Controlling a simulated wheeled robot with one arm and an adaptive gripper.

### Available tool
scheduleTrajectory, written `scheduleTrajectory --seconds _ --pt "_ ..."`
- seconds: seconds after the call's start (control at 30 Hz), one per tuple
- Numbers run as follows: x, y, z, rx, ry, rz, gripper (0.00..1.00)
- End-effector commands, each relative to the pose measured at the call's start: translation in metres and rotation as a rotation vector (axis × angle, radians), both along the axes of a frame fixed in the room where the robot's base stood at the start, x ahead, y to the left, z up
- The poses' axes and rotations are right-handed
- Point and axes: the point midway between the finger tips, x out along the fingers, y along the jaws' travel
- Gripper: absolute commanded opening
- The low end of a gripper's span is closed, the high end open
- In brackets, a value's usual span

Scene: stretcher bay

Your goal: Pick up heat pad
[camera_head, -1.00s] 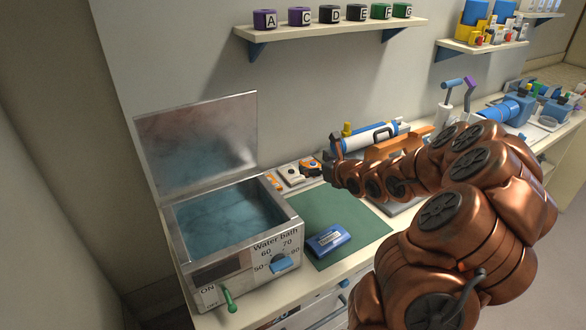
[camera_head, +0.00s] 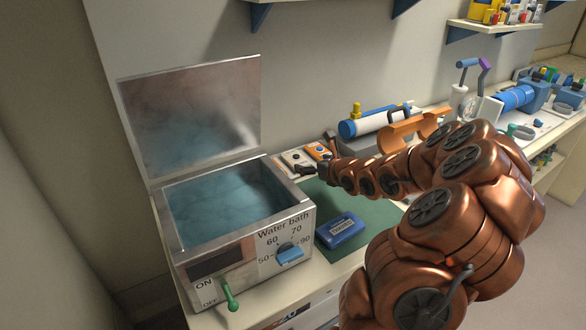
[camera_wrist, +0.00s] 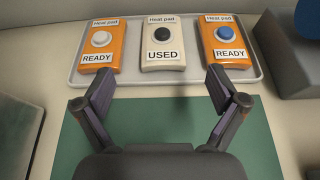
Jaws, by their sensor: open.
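Three heat pads lie in a row on a pale tray (camera_wrist: 187,76) in the wrist view. The left one is an orange heat pad (camera_wrist: 102,48) with a white button, labelled READY. The middle one is a cream heat pad (camera_wrist: 163,48) with a black button, labelled USED. The right one is an orange heat pad (camera_wrist: 222,42) with a blue button, labelled READY. My gripper (camera_wrist: 160,82) is open and empty, its fingers spread on the near side of the row, roughly centred on the cream pad. In the head view my gripper (camera_head: 318,166) is close to the pads.
An open water bath (camera_head: 300,222) stands left of the arm, its lid raised. A blue device (camera_head: 340,230) lies on the green mat (camera_head: 375,222). A blue-and-white cylinder (camera_head: 375,122) and an orange holder (camera_head: 415,128) stand behind the arm. A shelf hangs above.

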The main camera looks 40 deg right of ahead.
Motion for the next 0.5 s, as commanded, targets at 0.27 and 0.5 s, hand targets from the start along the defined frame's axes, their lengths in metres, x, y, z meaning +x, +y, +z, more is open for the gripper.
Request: scheduleTrajectory --seconds 0.27,0.5 --pt "0.008 -0.002 -0.009 0.000 0.003 -0.002 0.96" --pt "0.024 -0.002 -0.015 -0.001 0.000 0.000 0.96"
